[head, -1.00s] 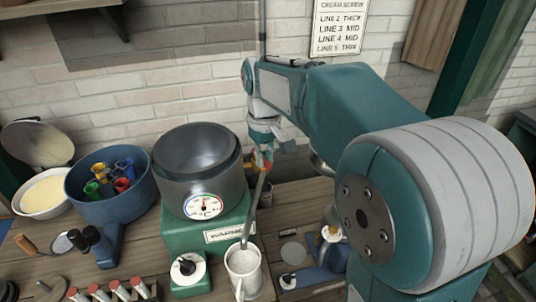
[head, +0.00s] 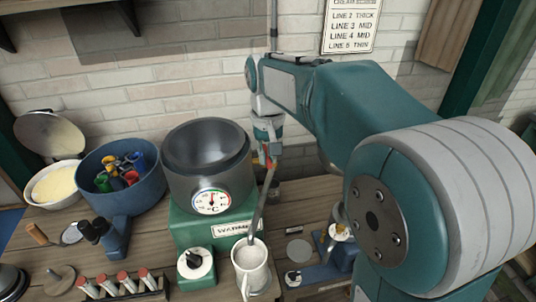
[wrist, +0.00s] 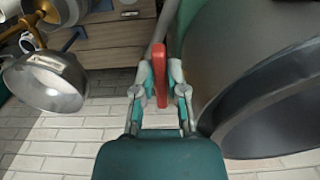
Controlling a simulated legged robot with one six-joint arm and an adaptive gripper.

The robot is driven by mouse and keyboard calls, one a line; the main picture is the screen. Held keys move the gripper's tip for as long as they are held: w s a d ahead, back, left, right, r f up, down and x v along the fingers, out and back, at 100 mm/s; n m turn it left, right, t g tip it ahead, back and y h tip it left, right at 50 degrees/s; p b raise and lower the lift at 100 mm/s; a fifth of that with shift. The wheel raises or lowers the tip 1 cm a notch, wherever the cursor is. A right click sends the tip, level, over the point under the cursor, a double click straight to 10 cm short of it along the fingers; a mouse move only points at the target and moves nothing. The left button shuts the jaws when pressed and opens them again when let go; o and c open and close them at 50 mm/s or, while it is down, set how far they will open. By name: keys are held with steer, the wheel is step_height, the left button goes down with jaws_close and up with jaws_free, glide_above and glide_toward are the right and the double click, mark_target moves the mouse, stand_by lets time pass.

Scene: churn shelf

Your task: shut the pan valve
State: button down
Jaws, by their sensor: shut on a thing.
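The red valve handle (wrist: 160,72) stands upright between the two fingers of my gripper (wrist: 161,90) in the wrist view. The fingers are closed on it from both sides. In the head view my gripper (head: 268,150) is right of the dark metal pan (head: 207,175), close to its side wall. Only a little red shows there, the rest being hidden by the fingers. A grey pipe (head: 257,215) runs from beside the gripper down to the white mug (head: 248,280). The pan's dial (head: 211,201) faces the front.
The pan sits on a green warmer (head: 196,234). A blue pot of coloured pieces (head: 148,193) and a cream-filled bowl (head: 55,186) stand left. In the wrist view a silver bowl (wrist: 45,80) is left of my gripper. Red-capped tubes (head: 122,280) stand in front.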

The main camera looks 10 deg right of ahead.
steer(key=c, duration=0.7)
jaws_free()
steer(key=shift+a, duration=0.1)
step_height(320, 180, up, 12)
steer(key=shift+a+f, duration=0.1)
steer(key=s+d+f+t, duration=0.1)
steer(key=s+f+t, duration=0.1)
steer(key=s+f, duration=0.2)
steer(key=s+d+f+t, duration=0.1)
steer(key=s+f, duration=0.3)
steer(key=s, duration=0.5)
steer(key=s+d+f+t, duration=0.2)
steer(key=s+f, duration=0.2)
steer(key=s, duration=0.3)
steer(key=shift+s+d+f+t, duration=0.2)
steer(key=shift+s+d+t, duration=0.1)
steer(key=shift+s, duration=0.05)
